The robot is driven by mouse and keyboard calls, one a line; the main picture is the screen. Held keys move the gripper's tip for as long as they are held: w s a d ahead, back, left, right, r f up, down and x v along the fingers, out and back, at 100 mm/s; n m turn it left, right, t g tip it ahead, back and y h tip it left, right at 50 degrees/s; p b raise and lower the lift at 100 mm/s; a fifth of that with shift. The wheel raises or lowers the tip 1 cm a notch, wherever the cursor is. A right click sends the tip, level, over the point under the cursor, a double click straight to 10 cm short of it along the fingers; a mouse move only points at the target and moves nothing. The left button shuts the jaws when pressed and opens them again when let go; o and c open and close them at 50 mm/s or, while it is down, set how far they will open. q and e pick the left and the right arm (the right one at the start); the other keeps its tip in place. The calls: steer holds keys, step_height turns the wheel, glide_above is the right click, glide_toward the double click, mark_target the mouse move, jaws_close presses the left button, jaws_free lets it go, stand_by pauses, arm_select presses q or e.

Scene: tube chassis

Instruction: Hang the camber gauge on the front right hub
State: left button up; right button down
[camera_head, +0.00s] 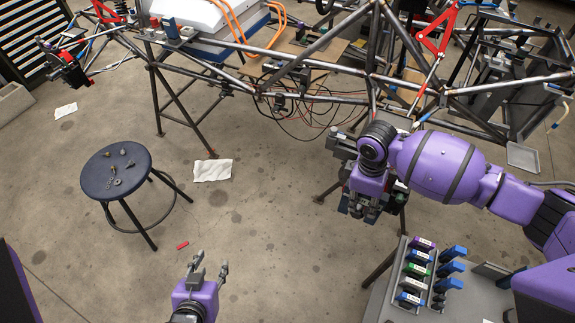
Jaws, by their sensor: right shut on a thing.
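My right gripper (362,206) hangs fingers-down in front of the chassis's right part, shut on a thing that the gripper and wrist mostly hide. I cannot make out the camber gauge's shape there. My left gripper (210,268) is low in the picture, open and empty above bare floor. The tube chassis (320,93) spans the top of the view. A dark and red hub assembly (70,70) sits at its far left end. On the right, a red suspension arm (434,42) shows, but no hub is clear beside my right arm.
A round dark stool (115,170) with several small metal parts stands at left. A grey cart (395,290) with blue, green and purple labelled items is at lower right. A white cloth (212,170) and a small red piece (182,245) lie on the floor.

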arm_select(q)
steer(key=shift+w+a, duration=0.1)
steer(key=shift+w, duration=0.05)
arm_select(e)
steer(key=shift+r, duration=0.25)
arm_select(q)
steer(key=shift+w+r, duration=0.15)
steer(key=shift+w, duration=0.1)
arm_select(e)
steer(key=shift+r, duration=0.2)
arm_select(q)
steer(key=shift+s, duration=0.35)
steer(key=shift+f, duration=0.2)
arm_select(e)
steer(key=shift+f, duration=0.2)
steer(key=shift+f, duration=0.6)
steer(key=shift+f+b, duration=0.4)
steer(key=shift+f, duration=0.3)
arm_select(q)
steer(key=shift+s+f, duration=0.6)
steer(key=shift+f, duration=0.05)
arm_select(e)
steer(key=shift+r, duration=0.1)
